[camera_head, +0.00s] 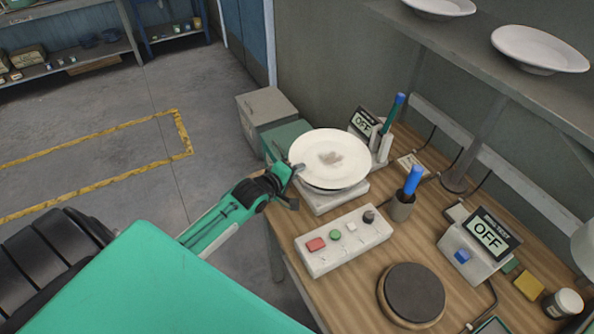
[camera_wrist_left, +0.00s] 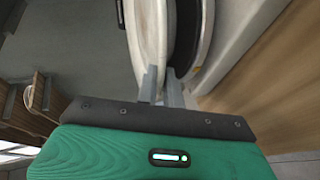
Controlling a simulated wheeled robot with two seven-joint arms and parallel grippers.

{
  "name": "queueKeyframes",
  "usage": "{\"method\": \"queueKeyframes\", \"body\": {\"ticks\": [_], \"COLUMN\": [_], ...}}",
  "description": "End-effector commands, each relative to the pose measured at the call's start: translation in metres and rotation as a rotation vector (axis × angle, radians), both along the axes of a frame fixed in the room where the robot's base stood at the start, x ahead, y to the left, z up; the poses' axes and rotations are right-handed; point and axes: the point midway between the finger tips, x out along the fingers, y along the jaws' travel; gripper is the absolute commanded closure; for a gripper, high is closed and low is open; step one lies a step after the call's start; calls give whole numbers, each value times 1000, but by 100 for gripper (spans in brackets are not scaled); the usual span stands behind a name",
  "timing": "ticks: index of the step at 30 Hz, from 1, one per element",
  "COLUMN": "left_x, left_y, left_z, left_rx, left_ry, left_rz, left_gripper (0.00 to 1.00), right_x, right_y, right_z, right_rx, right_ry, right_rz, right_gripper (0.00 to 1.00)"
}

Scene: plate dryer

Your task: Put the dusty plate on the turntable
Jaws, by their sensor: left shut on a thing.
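The dusty plate (camera_head: 331,160) is white and round, with a greyish-brown smudge in its middle. In the head view it sits over a white device (camera_head: 326,200) near the table's far left corner. My left gripper (camera_head: 296,175) is at the plate's left rim. In the left wrist view the fingers (camera_wrist_left: 162,90) are shut on the edge of the plate (camera_wrist_left: 147,35). A dark disc (camera_wrist_left: 183,40) lies close behind the plate there; I cannot tell whether they touch. A dark round disc on a wood-coloured base (camera_head: 413,292), which looks like the turntable, is bare. My right gripper is not in view.
A button box (camera_head: 342,240) stands between plate and dark disc. A blue-handled tool in a cup (camera_head: 403,205) stands to the right. Displays reading OFF stand behind the plate (camera_head: 364,123) and at right (camera_head: 490,235). A shelf with white plates (camera_head: 540,48) overhangs the back.

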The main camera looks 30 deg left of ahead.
Motion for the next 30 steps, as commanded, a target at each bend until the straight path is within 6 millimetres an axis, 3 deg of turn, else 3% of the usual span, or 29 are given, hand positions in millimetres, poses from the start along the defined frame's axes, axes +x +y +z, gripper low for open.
{"method": "queueKeyframes", "body": {"ticks": [12,13,14,24,30], "left_x": [1,0,0,-1,-20], "left_y": [0,0,0,0,3], "left_z": [-7,-9,-9,-7,-3], "left_rx": [-2,0,0,-1,0], "left_ry": [-7,-1,-1,-2,-2], "left_rz": [-1,0,0,0,0], "left_gripper": [100,88,83,83,83], "right_x": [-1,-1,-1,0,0], "right_y": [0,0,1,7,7], "right_z": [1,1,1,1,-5], "right_rx": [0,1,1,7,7], "right_ry": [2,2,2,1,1], "right_rz": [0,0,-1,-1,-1], "right_gripper": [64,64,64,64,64]}}
